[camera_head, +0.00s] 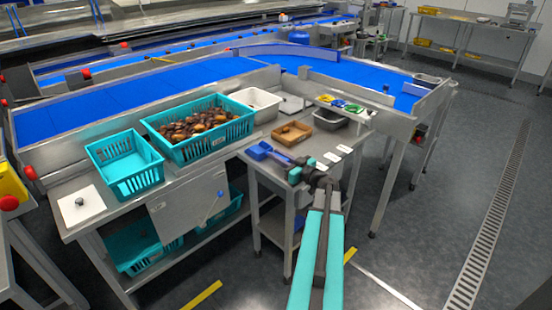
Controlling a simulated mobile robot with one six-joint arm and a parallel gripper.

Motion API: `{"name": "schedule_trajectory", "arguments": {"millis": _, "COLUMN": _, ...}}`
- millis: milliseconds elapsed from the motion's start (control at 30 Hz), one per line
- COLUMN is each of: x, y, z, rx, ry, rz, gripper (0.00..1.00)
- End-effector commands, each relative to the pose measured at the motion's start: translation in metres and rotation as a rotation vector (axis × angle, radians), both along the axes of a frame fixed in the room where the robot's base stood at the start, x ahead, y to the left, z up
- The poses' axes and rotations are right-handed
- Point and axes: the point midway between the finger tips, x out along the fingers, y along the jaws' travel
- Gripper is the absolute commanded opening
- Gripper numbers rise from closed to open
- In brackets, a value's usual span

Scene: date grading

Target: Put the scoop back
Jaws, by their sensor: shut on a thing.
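A blue scoop (259,151) is at the left end of the small steel side table (270,172), in front of the brown wooden tray. My gripper (290,165) is over the same table, to the right of the scoop's bowl, and is shut on the scoop, seemingly at its handle.
A brown tray (291,133), a grey bin (330,119) and white cards (334,157) are close by. A teal crate of dates (167,149), an empty teal crate (112,165) and a white bin (243,102) stand left. Blue conveyors run behind; floor at right is clear.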

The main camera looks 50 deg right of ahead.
Motion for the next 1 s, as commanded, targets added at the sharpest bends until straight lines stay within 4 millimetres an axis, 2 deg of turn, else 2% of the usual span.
{"name": "schedule_trajectory", "arguments": {"millis": 67, "x": 0.0, "y": 0.0, "z": -0.001, "rx": 0.0, "ry": -0.001, "rz": 0.0, "gripper": 0.0}}
{"name": "schedule_trajectory", "arguments": {"millis": 100, "x": 0.0, "y": 0.0, "z": 0.0, "rx": 0.0, "ry": -0.001, "rz": 0.0, "gripper": 0.2}}
{"name": "schedule_trajectory", "arguments": {"millis": 200, "x": 0.0, "y": 0.0, "z": 0.0, "rx": 0.0, "ry": -0.001, "rz": 0.0, "gripper": 0.37}}
{"name": "schedule_trajectory", "arguments": {"millis": 233, "x": 0.0, "y": 0.0, "z": 0.0, "rx": 0.0, "ry": -0.001, "rz": 0.0, "gripper": 0.39}}
{"name": "schedule_trajectory", "arguments": {"millis": 667, "x": -0.005, "y": 0.0, "z": -0.001, "rx": 0.0, "ry": 0.0, "rz": -0.001, "gripper": 0.39}}
{"name": "schedule_trajectory", "arguments": {"millis": 867, "x": -0.024, "y": 0.002, "z": -0.001, "rx": 0.001, "ry": 0.0, "rz": -0.003, "gripper": 0.39}}
{"name": "schedule_trajectory", "arguments": {"millis": 1000, "x": -0.045, "y": 0.004, "z": -0.002, "rx": 0.001, "ry": 0.0, "rz": -0.003, "gripper": 0.39}}
